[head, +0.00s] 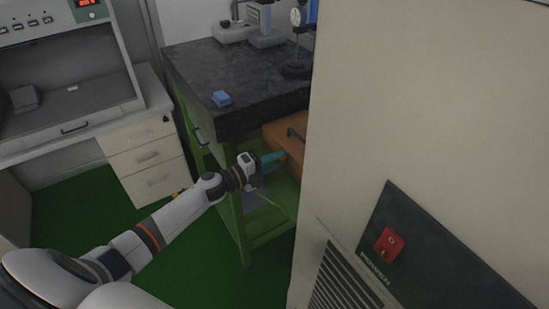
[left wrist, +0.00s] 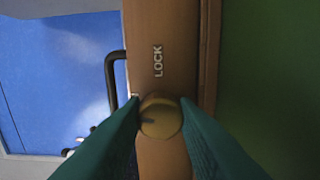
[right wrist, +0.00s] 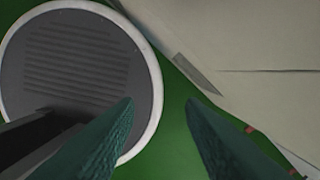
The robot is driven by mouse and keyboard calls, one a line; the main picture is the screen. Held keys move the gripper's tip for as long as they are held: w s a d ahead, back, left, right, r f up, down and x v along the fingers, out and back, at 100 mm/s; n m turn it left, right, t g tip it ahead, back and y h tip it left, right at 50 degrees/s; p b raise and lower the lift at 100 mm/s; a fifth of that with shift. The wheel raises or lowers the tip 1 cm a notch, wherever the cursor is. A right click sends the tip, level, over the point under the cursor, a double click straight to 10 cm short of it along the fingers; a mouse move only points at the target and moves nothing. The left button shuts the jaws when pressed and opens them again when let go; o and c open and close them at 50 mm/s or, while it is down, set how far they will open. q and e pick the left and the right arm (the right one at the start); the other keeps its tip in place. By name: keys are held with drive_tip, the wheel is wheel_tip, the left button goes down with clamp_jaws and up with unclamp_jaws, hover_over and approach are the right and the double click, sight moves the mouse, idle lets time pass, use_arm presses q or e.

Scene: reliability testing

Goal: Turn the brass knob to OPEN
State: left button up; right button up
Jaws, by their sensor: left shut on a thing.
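The brass knob (left wrist: 160,116) sits on an orange-brown case (left wrist: 160,25), below a white LOCK label (left wrist: 158,61) in the left wrist view. A dark mark shows on the left part of its face. My left gripper (left wrist: 160,108) is shut on the knob, one green finger on each side. In the head view the case (head: 285,128) sits beneath the dark tabletop, and my left gripper (head: 283,157) touches its front; the knob is hidden there. No OPEN label is readable. My right gripper (right wrist: 160,102) is open and empty, seen only in the right wrist view.
The dark-topped green bench (head: 240,75) holds a blue block (head: 221,98) and instruments. A tall cream cabinet (head: 420,110) with a red switch (head: 389,244) fills the right. Green floor (head: 75,215) is open at left.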

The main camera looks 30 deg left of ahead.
use_arm(q)
drive_tip(key=shift+n+p, duration=0.35)
drive_tip(key=shift+n, duration=0.85)
drive_tip(key=o, duration=1)
drive_tip(key=b+v, duration=0.2)
drive_tip(key=v, duration=1)
drive_tip(key=shift+b, duration=0.35)
drive_tip(key=shift+a, duration=0.1)
